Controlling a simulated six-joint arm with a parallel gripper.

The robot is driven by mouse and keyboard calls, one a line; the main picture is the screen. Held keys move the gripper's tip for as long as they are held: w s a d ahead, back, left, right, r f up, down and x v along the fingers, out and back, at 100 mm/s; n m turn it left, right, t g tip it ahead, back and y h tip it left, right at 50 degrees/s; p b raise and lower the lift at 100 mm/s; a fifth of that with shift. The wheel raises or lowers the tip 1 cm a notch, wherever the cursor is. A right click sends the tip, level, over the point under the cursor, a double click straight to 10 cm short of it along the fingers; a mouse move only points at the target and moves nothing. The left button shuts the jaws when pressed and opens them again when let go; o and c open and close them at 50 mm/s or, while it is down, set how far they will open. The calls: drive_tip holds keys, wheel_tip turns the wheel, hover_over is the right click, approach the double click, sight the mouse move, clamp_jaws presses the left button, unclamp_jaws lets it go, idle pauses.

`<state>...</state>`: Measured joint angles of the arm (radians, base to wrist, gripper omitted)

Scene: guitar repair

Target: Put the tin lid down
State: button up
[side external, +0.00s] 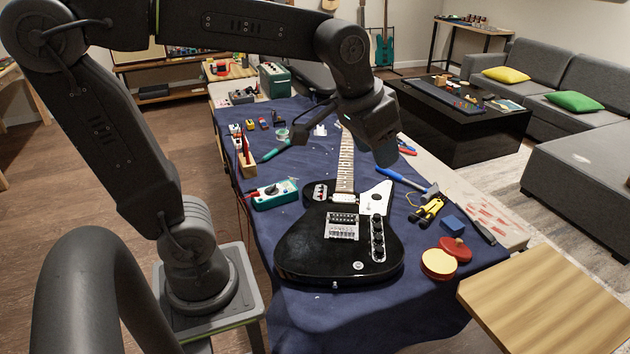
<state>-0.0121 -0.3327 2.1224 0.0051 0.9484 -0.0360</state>
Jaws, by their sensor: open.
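A round red piece that looks like the tin lid (456,247) lies on the blue cloth to the right of the black guitar (310,247). A round tin (438,264) with a pale yellow top and red rim sits just in front of it. The two look very close; I cannot tell whether they touch. My gripper (343,148) is open above the guitar neck, well behind and to the left of the lid. I see nothing held in it, though the arm hides part of the space between its fingers.
A blue block (452,224), yellow-black pliers (428,210) and a blue-handled hammer (405,182) lie behind the lid. A teal multimeter (275,193) is left of the guitar. A wooden stool top (550,300) stands at the front right. The front cloth is clear.

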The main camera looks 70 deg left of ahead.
drive_tip(key=s+f+t, duration=0.1)
drive_tip(key=s+f, duration=0.3)
drive_tip(key=s, duration=0.6)
drive_tip(key=shift+s+d+m, duration=0.25)
drive_tip(key=shift+s+m, duration=0.05)
